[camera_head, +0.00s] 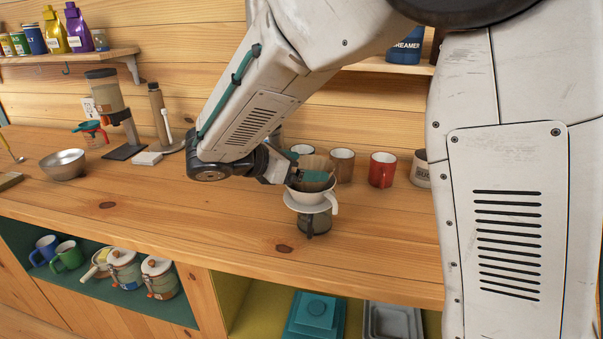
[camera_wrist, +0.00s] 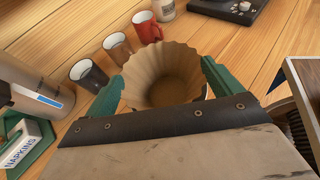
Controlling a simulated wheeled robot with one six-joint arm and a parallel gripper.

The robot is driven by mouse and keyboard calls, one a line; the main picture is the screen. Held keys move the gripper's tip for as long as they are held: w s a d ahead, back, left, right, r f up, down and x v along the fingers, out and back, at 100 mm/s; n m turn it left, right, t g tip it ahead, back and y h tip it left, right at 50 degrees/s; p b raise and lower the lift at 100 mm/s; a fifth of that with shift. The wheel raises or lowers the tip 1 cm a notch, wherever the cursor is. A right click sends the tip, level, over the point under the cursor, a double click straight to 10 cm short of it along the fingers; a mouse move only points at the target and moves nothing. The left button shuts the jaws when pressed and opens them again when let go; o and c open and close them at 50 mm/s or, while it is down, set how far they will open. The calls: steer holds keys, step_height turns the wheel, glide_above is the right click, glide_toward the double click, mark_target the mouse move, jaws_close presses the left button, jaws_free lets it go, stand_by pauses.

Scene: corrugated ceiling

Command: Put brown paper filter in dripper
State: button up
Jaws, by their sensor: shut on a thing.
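The brown paper filter (camera_head: 317,164) is a fluted, open-topped cone, held upright. My gripper (camera_head: 310,176) has its green fingers on the filter's sides. The wrist view shows the filter (camera_wrist: 168,78) opening upward between the two fingers (camera_wrist: 163,82). The white dripper (camera_head: 308,197) sits on a dark glass server (camera_head: 315,223) on the counter. The filter is directly over the dripper, and its lower part appears to be within the dripper's rim. How deep it sits is hidden. The dripper is mostly hidden in the wrist view.
Behind the dripper stand a brown mug (camera_head: 342,165), a red mug (camera_head: 382,170) and a dark mug (camera_wrist: 88,74). A metal bowl (camera_head: 62,164) and a grinder (camera_head: 113,112) are at the left. The wooden counter (camera_head: 235,215) is clear in front and left of the dripper.

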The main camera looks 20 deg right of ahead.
steer(key=shift+f, duration=0.95)
steer(key=o, duration=0.7)
steer(key=shift+f, duration=0.15)
steer(key=shift+c, duration=0.2)
